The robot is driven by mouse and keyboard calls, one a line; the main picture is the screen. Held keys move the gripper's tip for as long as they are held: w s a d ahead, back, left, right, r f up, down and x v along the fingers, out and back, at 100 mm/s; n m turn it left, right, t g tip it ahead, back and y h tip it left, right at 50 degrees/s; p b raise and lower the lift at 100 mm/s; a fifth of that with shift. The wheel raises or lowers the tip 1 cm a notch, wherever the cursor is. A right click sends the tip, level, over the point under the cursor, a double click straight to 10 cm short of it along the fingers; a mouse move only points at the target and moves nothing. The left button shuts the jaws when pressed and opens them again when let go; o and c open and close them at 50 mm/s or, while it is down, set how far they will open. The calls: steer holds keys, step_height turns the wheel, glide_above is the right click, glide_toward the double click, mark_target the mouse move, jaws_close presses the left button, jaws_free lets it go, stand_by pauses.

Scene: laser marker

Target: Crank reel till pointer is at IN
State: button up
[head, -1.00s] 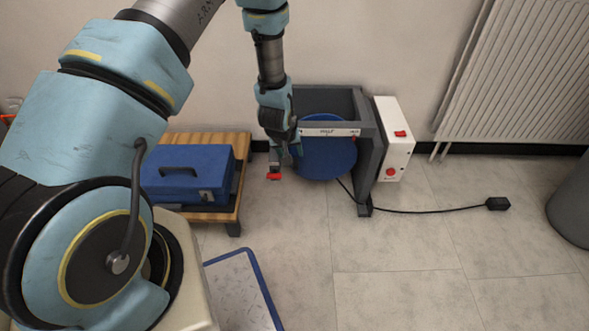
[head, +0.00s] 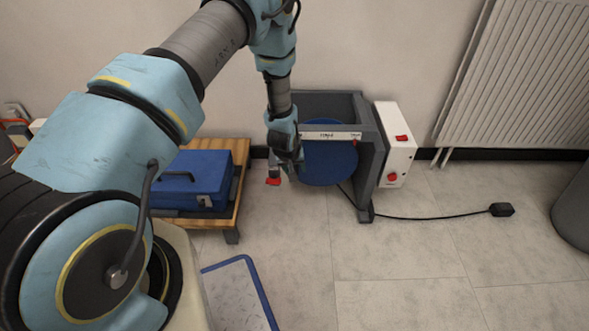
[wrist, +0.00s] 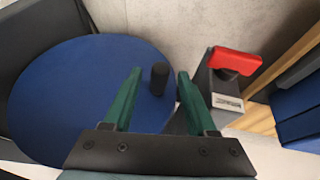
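The reel is a large blue disc (head: 330,164) in a dark grey frame (head: 371,150); it also shows in the wrist view (wrist: 75,100). A black crank knob (wrist: 158,79) stands up near the disc's edge. My gripper (wrist: 160,72) is open, its green fingers on either side of the knob, with visible gaps to both. In the head view my gripper (head: 291,172) is at the disc's left edge and hides the knob. A white scale strip (head: 330,135) crosses the frame's top, with a small red mark near its right end. Its lettering and the pointer are too small to read.
A red lever (wrist: 236,61) on a grey post stands close to my right finger. A white box (head: 397,145) with red controls is on the frame's right. A blue case (head: 199,180) sits on a wooden pallet (head: 233,221) at left. A cable (head: 430,217) crosses the floor.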

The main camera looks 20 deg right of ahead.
jaws_close()
stand_by(0.6)
